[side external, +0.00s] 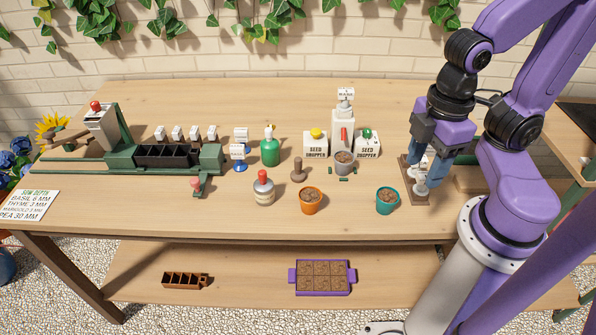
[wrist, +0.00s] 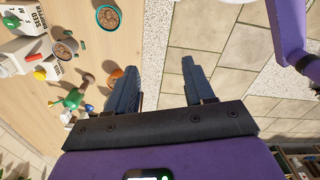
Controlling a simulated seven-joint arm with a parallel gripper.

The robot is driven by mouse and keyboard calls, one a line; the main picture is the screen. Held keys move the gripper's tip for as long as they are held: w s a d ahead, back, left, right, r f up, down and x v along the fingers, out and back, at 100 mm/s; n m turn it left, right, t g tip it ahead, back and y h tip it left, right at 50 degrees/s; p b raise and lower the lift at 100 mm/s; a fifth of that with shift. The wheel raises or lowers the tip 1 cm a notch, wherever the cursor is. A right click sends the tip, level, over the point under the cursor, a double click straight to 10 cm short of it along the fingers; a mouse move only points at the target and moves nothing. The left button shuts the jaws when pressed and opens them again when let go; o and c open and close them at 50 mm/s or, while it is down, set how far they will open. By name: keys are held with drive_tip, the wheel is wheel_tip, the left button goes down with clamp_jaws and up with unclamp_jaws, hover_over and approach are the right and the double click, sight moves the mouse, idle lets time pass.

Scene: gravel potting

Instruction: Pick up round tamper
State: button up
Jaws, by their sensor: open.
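A small brown wooden tool with a knob handle and a round foot, which looks like the round tamper (side external: 298,169), stands upright on the table, left of the grey pot. It also seems to show in the wrist view (wrist: 87,80), near the green bottle. My gripper (side external: 425,183) is far to its right, pointing down over a brown board at the right of the table. In the wrist view my gripper (wrist: 158,66) is open, with nothing between its fingers. My fingers partly hide small pale items on the board.
An orange pot (side external: 311,203), a teal pot (side external: 387,203) and a grey pot (side external: 344,167) hold soil or gravel. A green bottle (side external: 270,151) and a red-topped jar (side external: 263,190) flank the tamper. The front middle of the table is clear.

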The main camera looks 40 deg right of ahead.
drive_tip(key=n, duration=0.5)
hover_over(298, 158)
wheel_tip(298, 158, down, 5)
drive_tip(key=f, duration=1.1)
drive_tip(key=shift+s, duration=0.4)
drive_tip(key=shift+w+f, duration=0.2)
drive_tip(key=shift+f, duration=1.35)
drive_tip(key=shift+w+f, duration=0.15)
drive_tip(key=shift+f, duration=1.4)
drive_tip(key=shift+c, duration=0.3)
clamp_jaws()
